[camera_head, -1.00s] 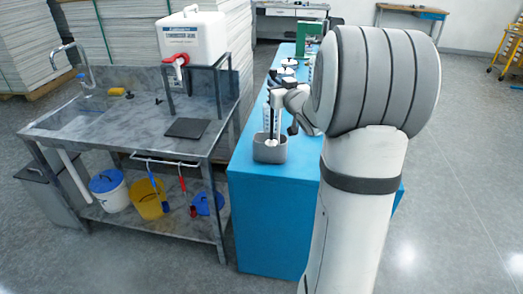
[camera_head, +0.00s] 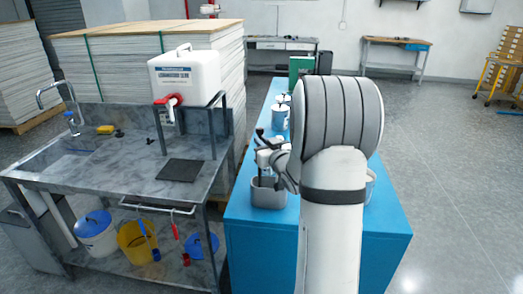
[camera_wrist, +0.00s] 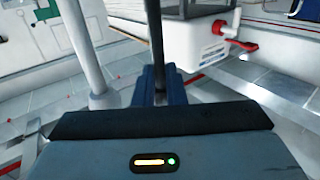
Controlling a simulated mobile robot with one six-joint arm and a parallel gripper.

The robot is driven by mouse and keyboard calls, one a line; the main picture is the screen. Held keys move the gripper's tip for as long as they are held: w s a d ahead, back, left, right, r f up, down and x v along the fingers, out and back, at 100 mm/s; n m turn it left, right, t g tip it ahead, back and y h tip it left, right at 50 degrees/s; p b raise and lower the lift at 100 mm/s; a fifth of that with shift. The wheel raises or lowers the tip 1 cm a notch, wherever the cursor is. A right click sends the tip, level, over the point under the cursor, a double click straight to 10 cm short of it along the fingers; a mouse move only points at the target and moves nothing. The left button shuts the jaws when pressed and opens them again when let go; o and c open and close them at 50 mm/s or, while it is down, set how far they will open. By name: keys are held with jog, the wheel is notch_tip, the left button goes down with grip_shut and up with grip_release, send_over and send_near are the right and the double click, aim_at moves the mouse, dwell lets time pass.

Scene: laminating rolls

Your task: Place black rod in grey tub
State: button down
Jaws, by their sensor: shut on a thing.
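The grey tub (camera_head: 268,197) stands on the near left part of the blue bench. My gripper (camera_head: 262,158) is just above it, partly hidden by my arm. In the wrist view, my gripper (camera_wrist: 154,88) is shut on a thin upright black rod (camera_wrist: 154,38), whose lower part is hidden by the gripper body. In the head view the rod shows as a dark, small shape at the tub's mouth; I cannot tell how far down it reaches.
A pale grey upright pole (camera_wrist: 86,48) shows beside the rod in the wrist view. White cans (camera_head: 280,117) stand farther back on the blue bench (camera_head: 262,255). A sink table (camera_head: 115,175) with a white, red-tapped container (camera_head: 187,77) is at left.

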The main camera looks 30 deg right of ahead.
notch_tip(320, 180, down, 2)
jog(key=shift+f, duration=0.1)
jog(key=shift+d, duration=0.1)
jog(key=shift+f, duration=0.2)
jog(key=c, duration=1.5)
grip_release()
jog(key=shift+r, duration=0.15)
